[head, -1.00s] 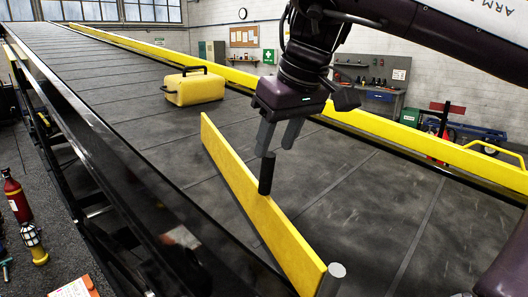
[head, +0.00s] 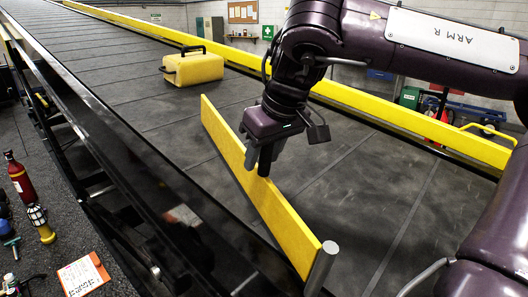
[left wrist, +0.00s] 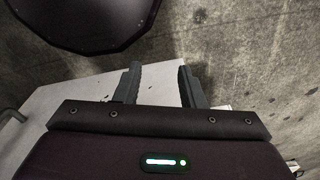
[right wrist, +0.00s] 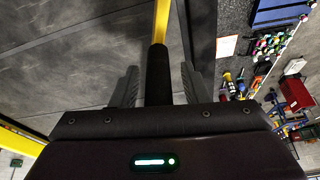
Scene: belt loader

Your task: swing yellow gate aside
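The yellow gate (head: 257,192) is a long upright board lying diagonally over the dark belt, its near end at a grey post (head: 321,268). In the right wrist view the gate (right wrist: 161,22) runs away beyond its black upright handle (right wrist: 158,75). My right gripper (head: 258,164) is down at the gate's middle. Its fingers (right wrist: 158,85) stand on either side of the handle, with a gap showing on both sides. In the head view the gripper mostly hides the handle. My left gripper (left wrist: 160,85) is open and empty in its wrist view, and out of the head view.
A yellow case (head: 194,68) with a black handle sits on the belt beyond the gate. A yellow rail (head: 400,113) edges the belt's far side. The belt right of the gate is clear.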

